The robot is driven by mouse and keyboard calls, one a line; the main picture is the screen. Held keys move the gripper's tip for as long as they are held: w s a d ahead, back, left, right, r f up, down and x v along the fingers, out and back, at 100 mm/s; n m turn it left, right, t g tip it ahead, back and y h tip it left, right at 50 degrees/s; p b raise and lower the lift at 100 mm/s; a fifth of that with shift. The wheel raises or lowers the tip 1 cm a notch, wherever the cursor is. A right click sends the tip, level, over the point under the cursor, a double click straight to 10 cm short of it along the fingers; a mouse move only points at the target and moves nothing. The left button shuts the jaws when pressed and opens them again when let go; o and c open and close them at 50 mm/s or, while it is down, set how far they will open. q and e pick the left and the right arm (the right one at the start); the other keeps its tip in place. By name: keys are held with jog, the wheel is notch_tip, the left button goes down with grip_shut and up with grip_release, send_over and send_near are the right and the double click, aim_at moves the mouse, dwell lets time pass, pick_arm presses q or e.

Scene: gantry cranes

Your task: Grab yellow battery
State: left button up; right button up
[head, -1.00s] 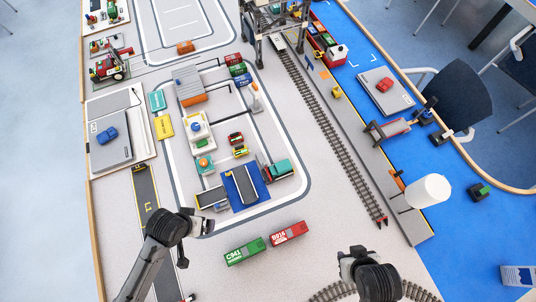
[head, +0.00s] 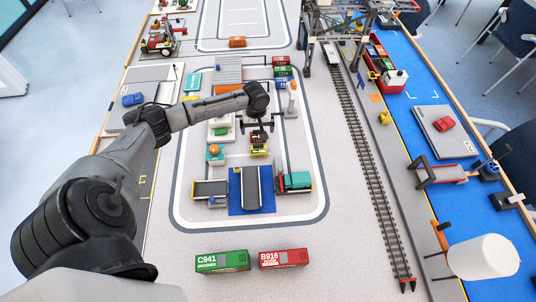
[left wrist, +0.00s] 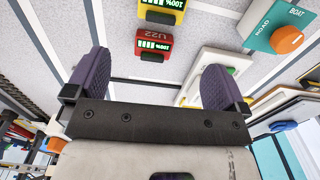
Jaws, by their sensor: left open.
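The yellow battery (head: 259,152) lies on the board inside the road loop, just in front of the red battery (head: 257,137) in the head view. In the left wrist view the yellow battery (left wrist: 163,8) shows at the top edge, partly cut off, with a green "100%" display. The red battery (left wrist: 154,43), marked U22, lies nearer the gap between my fingers. My left gripper (head: 257,125) is open and empty, above the board close to the red battery. Its two purple pads (left wrist: 154,78) show apart in the left wrist view. My right gripper is not in view.
A charger-like white stand (left wrist: 208,75) is beside the right pad, with an orange-knobbed teal block (left wrist: 275,27) farther right. Green (head: 222,262) and red (head: 283,258) containers lie nearer me.

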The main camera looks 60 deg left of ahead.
aim_at(258, 146)
pick_arm(q)
notch_tip(258, 146, down, 7)
jog(key=shift+s+b, duration=0.1)
jog(key=shift+b, duration=0.5)
jog(key=shift+f+b, duration=0.7)
jog(key=shift+f, duration=1.9)
jog(key=c, duration=1)
